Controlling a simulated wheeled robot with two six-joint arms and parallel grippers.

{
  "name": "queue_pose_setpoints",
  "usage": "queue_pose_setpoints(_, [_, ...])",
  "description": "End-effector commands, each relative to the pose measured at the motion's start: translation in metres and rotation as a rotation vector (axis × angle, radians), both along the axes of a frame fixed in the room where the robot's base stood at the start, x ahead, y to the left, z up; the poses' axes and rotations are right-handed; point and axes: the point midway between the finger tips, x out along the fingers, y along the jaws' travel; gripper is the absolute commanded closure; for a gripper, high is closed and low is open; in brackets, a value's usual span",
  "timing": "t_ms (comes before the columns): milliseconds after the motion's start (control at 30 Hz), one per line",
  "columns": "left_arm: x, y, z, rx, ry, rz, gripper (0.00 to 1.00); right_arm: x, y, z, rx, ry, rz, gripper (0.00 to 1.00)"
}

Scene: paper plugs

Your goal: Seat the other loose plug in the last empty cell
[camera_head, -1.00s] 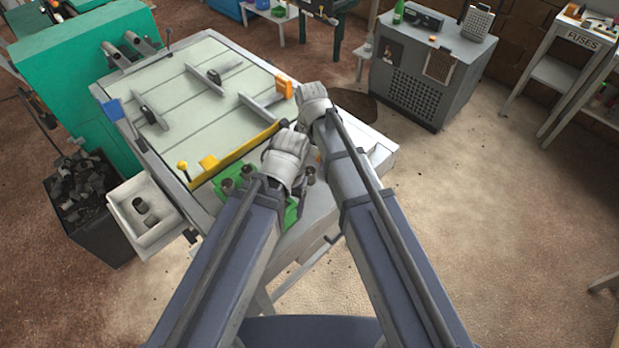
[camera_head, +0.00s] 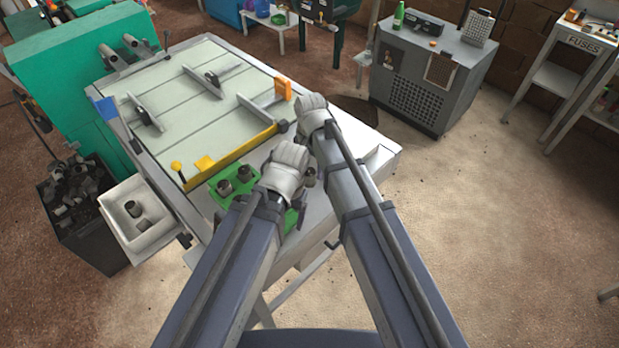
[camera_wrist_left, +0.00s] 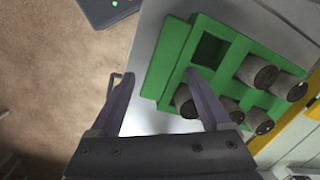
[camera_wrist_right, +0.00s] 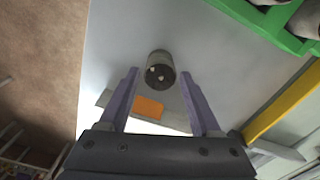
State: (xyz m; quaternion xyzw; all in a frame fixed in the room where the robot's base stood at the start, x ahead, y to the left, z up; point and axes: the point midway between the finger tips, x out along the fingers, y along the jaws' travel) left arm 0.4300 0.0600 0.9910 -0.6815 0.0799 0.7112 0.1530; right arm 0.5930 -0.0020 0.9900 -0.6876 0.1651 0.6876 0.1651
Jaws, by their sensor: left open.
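The green tray (camera_head: 236,183) lies on the near part of the machine table. In the left wrist view the tray (camera_wrist_left: 172,60) has one empty cell (camera_wrist_left: 209,50) near its top corner and dark plugs (camera_wrist_left: 257,71) in several other cells. My left gripper (camera_wrist_left: 160,74) is open and empty, with one finger over the tray's edge. In the right wrist view a loose plug (camera_wrist_right: 160,69) stands on the grey table, just ahead of and between the fingertips of my right gripper (camera_wrist_right: 159,84). That gripper is open and not touching it.
An orange patch (camera_wrist_right: 148,107) lies close to the loose plug. A yellow bar (camera_head: 230,155) runs between the tray and the slotted bed. A white bin (camera_head: 112,217) with dark plugs hangs at the left. Bare table lies right of my right gripper.

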Motion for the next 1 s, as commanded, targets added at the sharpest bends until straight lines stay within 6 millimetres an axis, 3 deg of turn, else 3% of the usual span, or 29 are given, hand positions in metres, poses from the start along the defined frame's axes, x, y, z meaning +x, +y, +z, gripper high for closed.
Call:
queue_pose_setpoints(67, [0.0,0.0,0.0,0.0,0.0,0.0,0.19,0.0,0.0,0.0,0.0,0.0,0.0,0.46])
queue_pose_setpoints(533, [0.0,0.0,-0.0001,0.0,0.0,0.0,0.19,0.0,0.0,-0.0001,0.0,0.0,0.0,0.98])
queue_pose_setpoints(1000, [0.0,0.0,0.0062,0.0,0.0,0.0,0.19,0.0,0.0,0.0062,0.0,0.0,0.0,1.0])
